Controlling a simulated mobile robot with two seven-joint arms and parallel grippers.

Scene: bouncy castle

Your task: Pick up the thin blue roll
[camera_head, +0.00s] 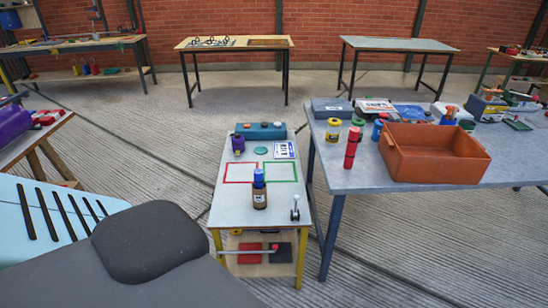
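A small blue upright item (378,128) stands on the grey table at right, just left of the orange-brown bin. It may be the thin blue roll, but it is too small to tell, and the bin partly hides it. A yellow roll-like item (333,130) and a tall red one (351,148) stand to its left, with a green one (358,122) behind the red. On the low middle table, a brown bottle with a blue top (259,188) stands upright. Neither of my grippers is in view.
The orange-brown bin (434,164) sits near the front of the right table (372,180). The low middle table (228,207) holds a purple roll (238,144) and a blue box (261,131). Concrete floor (150,120) is clear toward the back tables.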

